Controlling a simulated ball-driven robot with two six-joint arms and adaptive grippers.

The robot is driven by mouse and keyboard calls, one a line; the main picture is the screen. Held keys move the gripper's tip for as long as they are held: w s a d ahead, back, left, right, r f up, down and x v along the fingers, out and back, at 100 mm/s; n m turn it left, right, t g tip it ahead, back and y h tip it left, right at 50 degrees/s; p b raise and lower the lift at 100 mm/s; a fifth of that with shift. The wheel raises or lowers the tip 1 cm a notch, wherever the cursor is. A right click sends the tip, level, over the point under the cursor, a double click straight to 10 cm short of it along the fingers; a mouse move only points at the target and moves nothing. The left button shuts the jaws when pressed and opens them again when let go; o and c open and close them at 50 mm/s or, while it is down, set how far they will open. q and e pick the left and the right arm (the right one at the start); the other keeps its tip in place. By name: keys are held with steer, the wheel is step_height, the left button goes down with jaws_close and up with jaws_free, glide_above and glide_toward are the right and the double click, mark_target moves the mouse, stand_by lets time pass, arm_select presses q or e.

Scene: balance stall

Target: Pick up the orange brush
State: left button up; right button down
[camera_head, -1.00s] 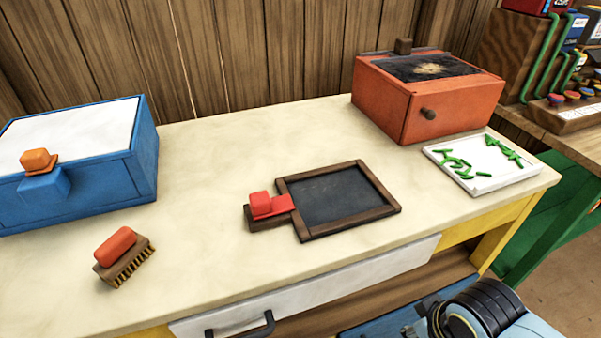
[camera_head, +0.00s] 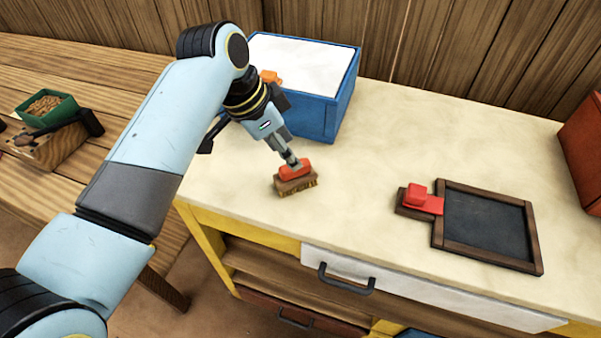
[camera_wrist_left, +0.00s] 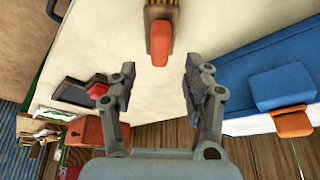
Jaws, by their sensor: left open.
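The orange brush (camera_head: 297,171) has a red-orange grip on a brown wooden block with bristles. It rests on the cream worktop near the front edge, in front of the blue box. In the left wrist view the brush (camera_wrist_left: 160,45) shows at the top, between the lines of the two fingers and a little beyond their tips. My left gripper (camera_head: 293,160) is right at the brush's grip in the head view, pointing down at it. Its fingers (camera_wrist_left: 158,85) are spread apart with nothing between them. Whether they touch the brush cannot be told. My right gripper is out of view.
The blue box (camera_head: 318,120) with a white top and orange knob (camera_head: 270,77) stands close behind the brush. A framed slate (camera_head: 487,222) with a red block (camera_head: 419,194) lies to the right. Worktop between brush and slate is clear. A wooden bench (camera_head: 75,75) stands left.

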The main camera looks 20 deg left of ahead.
mark_target(295, 175)
arm_select(q)
steer(key=x, duration=0.5)
steer(key=shift+f, duration=0.4)
jaws_close()
